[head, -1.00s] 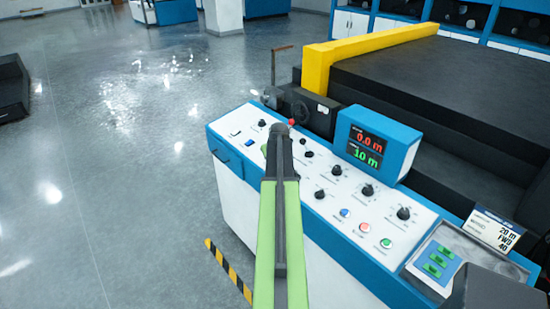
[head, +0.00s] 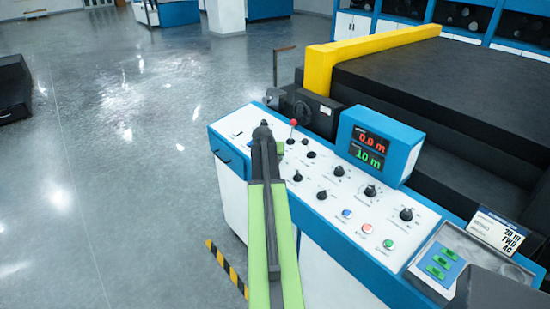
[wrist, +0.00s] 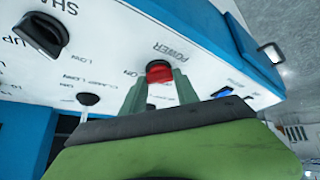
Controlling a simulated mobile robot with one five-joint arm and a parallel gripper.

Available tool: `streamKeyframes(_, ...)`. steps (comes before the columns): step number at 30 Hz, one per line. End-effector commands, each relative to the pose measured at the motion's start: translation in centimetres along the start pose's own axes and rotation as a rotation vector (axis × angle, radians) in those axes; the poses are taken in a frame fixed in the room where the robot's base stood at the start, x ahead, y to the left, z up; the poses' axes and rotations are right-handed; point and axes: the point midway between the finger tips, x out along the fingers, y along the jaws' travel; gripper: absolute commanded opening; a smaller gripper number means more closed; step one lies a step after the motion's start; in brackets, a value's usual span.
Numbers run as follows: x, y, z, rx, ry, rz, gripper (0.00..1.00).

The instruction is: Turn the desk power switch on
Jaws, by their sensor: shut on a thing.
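The power switch (wrist: 158,71) is a small red knob with a dark end, on the white panel beside the printed word POWER; an ON mark is printed to its left in the wrist view. My gripper (wrist: 160,88) is shut on it, with one greenish finger on either side. Which position the switch is set to cannot be told. In the head view my arm covers the switch, and most of my gripper is hidden behind the arm's dark end.
The control panel (head: 331,209) holds several black knobs, coloured buttons and a red-tipped lever (head: 293,123) close to my arm. A blue display box (head: 378,143) stands at its back. A blue rocker (wrist: 221,93) lies right of the switch in the wrist view. Open floor (head: 120,180) lies left.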

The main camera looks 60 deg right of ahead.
Motion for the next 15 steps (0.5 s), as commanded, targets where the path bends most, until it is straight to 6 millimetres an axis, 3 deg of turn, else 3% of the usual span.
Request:
streamKeyframes(10,0.05,0.16,-0.28,0.002,0.007,0.003,0.0)
streamKeyframes(11,0.05,0.16,-0.29,0.003,0.007,0.003,0.39)
streamKeyframes(15,0.04,0.16,-0.21,0.003,0.005,0.002,0.57)
